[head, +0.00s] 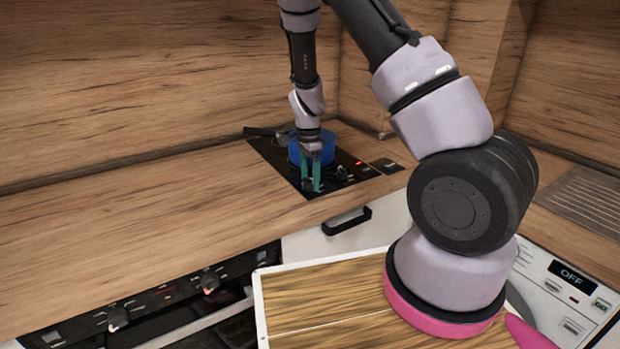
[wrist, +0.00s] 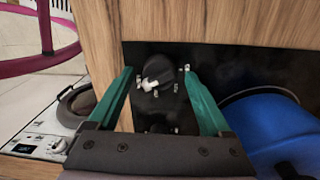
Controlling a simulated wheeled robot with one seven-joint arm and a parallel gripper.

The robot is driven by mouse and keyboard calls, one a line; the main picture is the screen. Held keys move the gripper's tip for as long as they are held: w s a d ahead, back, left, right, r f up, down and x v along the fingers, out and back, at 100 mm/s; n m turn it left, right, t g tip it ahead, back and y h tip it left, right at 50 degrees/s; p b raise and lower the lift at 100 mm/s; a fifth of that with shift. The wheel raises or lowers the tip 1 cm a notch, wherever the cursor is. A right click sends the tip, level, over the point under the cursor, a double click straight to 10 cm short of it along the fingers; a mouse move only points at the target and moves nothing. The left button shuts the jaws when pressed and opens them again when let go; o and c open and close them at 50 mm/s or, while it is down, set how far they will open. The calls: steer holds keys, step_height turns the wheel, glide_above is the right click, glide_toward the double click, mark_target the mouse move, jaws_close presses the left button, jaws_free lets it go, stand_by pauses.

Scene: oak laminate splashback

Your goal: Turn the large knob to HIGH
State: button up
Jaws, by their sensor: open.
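The large knob (wrist: 157,72) is black with a white pointer and sits on a black hob panel (wrist: 225,58) in the wrist view. Its pointer is toward the lower left of that picture. Small white marks surround it, too small to read. My gripper (wrist: 158,80) is open, with one teal finger on each side of the knob and gaps visible between. In the head view my gripper (head: 312,182) points down over the front of the hob (head: 268,148). I cannot tell there which knob is between the fingers.
A blue pot (head: 328,146) stands on the hob just behind my gripper, and shows at right in the wrist view (wrist: 265,130). A small dark knob (head: 342,172) is right of my fingers. The wooden counter (head: 130,215) to the left is clear.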

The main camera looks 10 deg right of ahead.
step_height(320, 180, up, 11)
steer(key=shift+w, duration=0.3)
steer(key=s+d+r+n+t+y, duration=0.15)
steer(key=s+r, duration=0.25)
steer(key=r, duration=0.5)
steer(key=s+d+r+n+t+y, duration=0.1)
steer(key=s+r+n+t+y, duration=0.2)
steer(key=r, duration=0.6)
steer(key=s+d+r+n+t+h, duration=0.1)
steer(key=s+r+n, duration=0.2)
steer(key=s, duration=0.5)
steer(key=s+d+r+n+t+h, duration=0.1)
steer(key=s+d+r+n+t, duration=0.1)
steer(key=s+r+n, duration=0.2)
steer(key=s+r, duration=0.2)
steer(key=s, duration=0.2)
steer(key=shift+s+d+r, duration=0.15)
steer(key=shift+s+r, duration=0.05)
steer(key=shift+s, duration=0.15)
